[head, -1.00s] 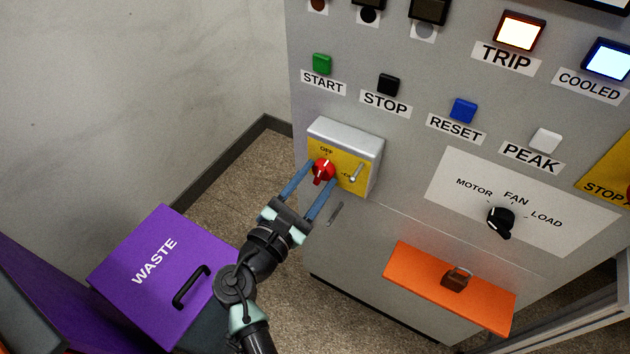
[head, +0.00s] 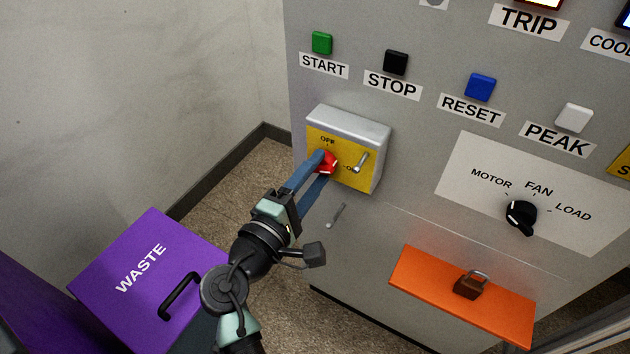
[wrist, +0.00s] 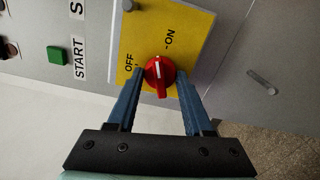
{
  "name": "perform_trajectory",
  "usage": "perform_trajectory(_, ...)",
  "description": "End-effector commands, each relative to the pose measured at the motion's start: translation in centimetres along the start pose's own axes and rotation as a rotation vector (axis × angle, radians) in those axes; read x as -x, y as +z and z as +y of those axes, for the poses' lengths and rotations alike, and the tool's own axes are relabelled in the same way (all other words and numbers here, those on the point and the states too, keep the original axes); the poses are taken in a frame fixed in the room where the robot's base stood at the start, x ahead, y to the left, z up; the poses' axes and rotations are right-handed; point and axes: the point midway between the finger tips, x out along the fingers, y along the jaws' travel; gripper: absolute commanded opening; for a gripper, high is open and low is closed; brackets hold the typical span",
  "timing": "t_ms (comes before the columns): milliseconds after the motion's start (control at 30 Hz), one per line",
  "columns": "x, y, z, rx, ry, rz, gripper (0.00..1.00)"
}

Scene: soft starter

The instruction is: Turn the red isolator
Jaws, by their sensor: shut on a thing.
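The red isolator (head: 329,162) is a round knob on a yellow plate (head: 352,179) on a grey box on the cabinet front. My gripper (head: 322,166) has its two blue fingers shut on the knob, one on each side. In the wrist view the knob (wrist: 159,77) sits between the fingertips (wrist: 160,73). Its white mark there points between the words OFF and ON. A finger hides part of the knob in the head view.
A small metal lever (head: 358,162) sticks out just right of the knob. START (head: 322,43) and STOP (head: 395,62) buttons are above. An orange panel with a padlock (head: 470,285) is below right. A purple WASTE bin (head: 150,250) stands left, below my arm.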

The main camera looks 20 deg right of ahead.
Motion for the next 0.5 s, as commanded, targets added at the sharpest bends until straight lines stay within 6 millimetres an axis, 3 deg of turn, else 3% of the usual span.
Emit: perform_trajectory(500, 0.07, -0.1, -0.31, -0.347, -0.002, 0.0, 0.0)
